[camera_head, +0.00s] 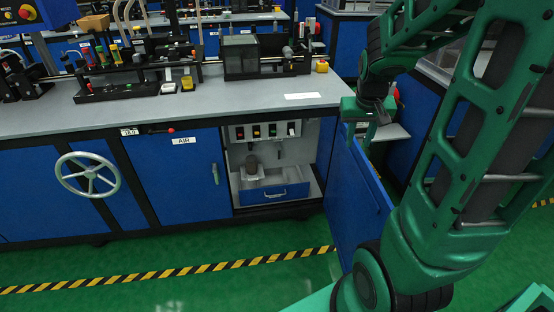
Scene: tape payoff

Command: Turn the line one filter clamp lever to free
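An open cabinet bay (236,200) under the bench holds a row of small coloured switches (257,131) along its top. Below them a brownish rounded part (251,165) sits on a grey block, and a small grey fitting (279,150) is on the back wall to its right. Which part is the line one filter clamp lever is too small to tell. My gripper (374,116) is in the air right of the bay, by the bench's right end, above the open door. It touches no lever that I can see.
The open blue door (357,198) swings out at the bay's right, near my arm. A blue drawer (273,194) is at the bay's bottom. Left are the AIR door (172,178), a red-tipped lever (171,130) and a handwheel (88,174). Green floor in front is clear.

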